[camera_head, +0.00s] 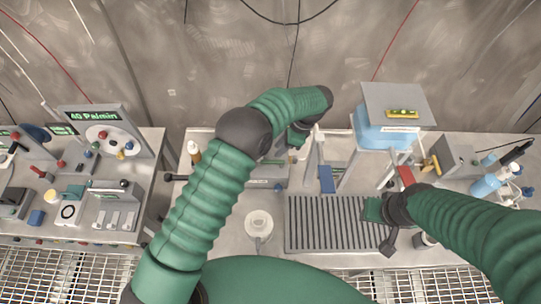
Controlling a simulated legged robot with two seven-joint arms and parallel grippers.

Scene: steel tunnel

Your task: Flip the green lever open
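I cannot pick out the green lever for sure. A small green strip (272,162) shows on a grey fixture at the back of the middle table, partly behind my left arm. My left gripper (297,138) hangs from the bent wrist just right of that strip, near a slim grey upright. Its fingers are small and partly hidden, so its opening is unclear. My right gripper (380,225) is low over the right end of the grey ribbed plate (325,224). It is seen from above and its fingertips are not clear.
A grey stand with a light blue block (380,130) rises at the back right. A round white dish (259,224) sits left of the ribbed plate. A panel table (140,215) with knobs and switches stands at left. Blue bottles (487,186) stand at far right.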

